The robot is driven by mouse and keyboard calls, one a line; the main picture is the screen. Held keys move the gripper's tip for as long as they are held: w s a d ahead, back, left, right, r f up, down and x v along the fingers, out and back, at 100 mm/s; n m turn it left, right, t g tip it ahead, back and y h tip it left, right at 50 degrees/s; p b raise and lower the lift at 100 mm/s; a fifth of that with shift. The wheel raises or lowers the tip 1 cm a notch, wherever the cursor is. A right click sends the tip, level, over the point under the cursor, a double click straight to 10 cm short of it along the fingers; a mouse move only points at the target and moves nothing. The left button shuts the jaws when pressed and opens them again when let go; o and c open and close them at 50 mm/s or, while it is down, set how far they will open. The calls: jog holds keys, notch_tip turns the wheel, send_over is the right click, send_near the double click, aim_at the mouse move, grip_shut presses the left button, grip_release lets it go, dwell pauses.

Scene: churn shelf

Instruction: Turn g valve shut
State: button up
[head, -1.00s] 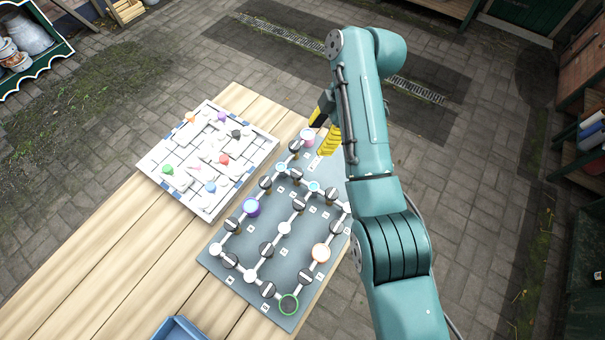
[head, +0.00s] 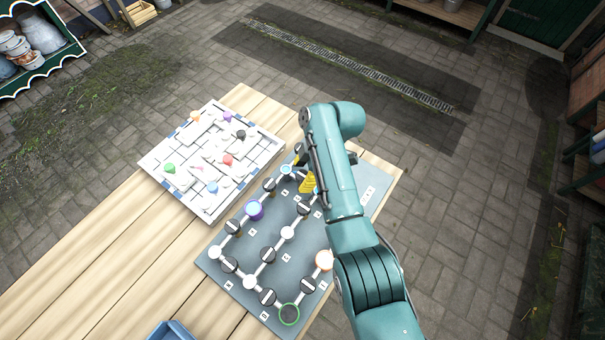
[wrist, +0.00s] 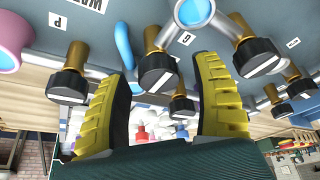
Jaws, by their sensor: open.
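A grey valve board (head: 238,275) lies on the table, with white pipes, round nodes and several black knobs with white stripes. My gripper (head: 303,170) is open over the board's far part; my arm hides much of its right side. In the wrist view, the yellow fingers of my gripper (wrist: 160,75) stand apart, with a black valve knob (wrist: 157,70) on a brass stem between them, seemingly untouched. Another black knob (wrist: 257,57) is just right of the right finger.
A white maze-like board (head: 212,160) with coloured pieces lies left of the valve board. A blue tray (head: 178,331) is at the bottom edge. More knobs (wrist: 68,85) stand close around my fingers. The table's left part is clear.

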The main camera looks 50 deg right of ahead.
grip_shut()
dwell(0.3)
jog(key=shift+r+m+p, duration=0.1)
jog(key=shift+m+p, duration=0.2)
jog(key=shift+p, duration=0.25)
jog(key=m+p, duration=0.1)
jog(key=p, duration=0.1)
jog(key=m+h+p, duration=0.1)
jog(key=shift+s+a+r+m+t+p, duration=0.1)
jog(key=shift+r+m+t+p, duration=0.05)
jog(key=shift+m+t+p, duration=0.2)
jog(key=m+h+p, duration=0.1)
jog(key=m+p, duration=0.1)
jog(key=m+t+h+p, duration=0.1)
jog(key=m+p, duration=0.2)
jog(key=m, duration=0.1)
jog(key=m+h+p, duration=0.1)
jog(key=m, duration=0.1)
jog(key=m+p, duration=0.1)
jog(key=m, duration=0.1)
jog(key=shift+f+h, duration=0.3)
jog(key=m, duration=0.2)
jog(key=m+g+h, duration=0.1)
jog(key=m, duration=0.1)
jog(key=shift+f+m+h+p, duration=0.15)
jog(key=shift+m+h+p, duration=0.1)
jog(key=shift+h+p, duration=0.1)
